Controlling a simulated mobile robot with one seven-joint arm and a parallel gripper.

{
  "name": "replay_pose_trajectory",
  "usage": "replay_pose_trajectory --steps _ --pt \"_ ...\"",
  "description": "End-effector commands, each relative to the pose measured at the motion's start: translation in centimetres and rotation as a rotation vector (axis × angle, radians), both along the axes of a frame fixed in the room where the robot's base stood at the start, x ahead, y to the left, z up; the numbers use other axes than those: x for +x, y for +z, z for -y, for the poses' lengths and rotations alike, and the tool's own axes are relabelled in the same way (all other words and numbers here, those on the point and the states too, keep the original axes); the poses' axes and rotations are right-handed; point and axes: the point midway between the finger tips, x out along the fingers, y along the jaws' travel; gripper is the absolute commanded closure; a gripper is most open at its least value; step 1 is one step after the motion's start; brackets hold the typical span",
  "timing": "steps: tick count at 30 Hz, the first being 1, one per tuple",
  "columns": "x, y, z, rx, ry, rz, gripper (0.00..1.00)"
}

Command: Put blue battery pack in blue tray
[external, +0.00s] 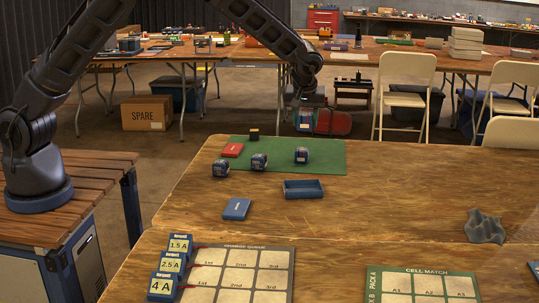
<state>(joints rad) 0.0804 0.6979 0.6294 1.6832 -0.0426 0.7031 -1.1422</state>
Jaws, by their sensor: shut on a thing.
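My gripper (305,106) hangs above the far edge of the near table, over the back of the green mat. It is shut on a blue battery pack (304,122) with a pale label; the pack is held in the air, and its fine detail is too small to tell. The blue tray (304,195) lies on the wood just in front of the mat, below the gripper in the picture, and looks empty. Other blue packs with pale faces stand on or by the mat: one on the right (301,155), one in the middle (259,161), one on the left (221,168).
The green mat (325,165) also holds a red flat box (232,150) and a small dark block (254,134). A blue flat box (236,209) lies left of the tray.

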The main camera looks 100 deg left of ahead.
Motion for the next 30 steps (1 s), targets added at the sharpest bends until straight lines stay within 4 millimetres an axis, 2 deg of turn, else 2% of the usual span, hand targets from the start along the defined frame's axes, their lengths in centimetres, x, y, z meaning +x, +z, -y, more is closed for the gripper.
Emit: replay_pose_trajectory --steps 5,22,27,30 --pt "-0.1 -1.6 0.5 0.001 0.001 -0.001 0.88" --pt "-0.1 -13.6 0.4 0.000 0.001 -0.002 0.88" --pt "0.0 -15.4 0.4 0.001 0.001 0.000 0.88" --pt "0.0 -15.8 0.4 0.001 0.001 0.002 0.88"
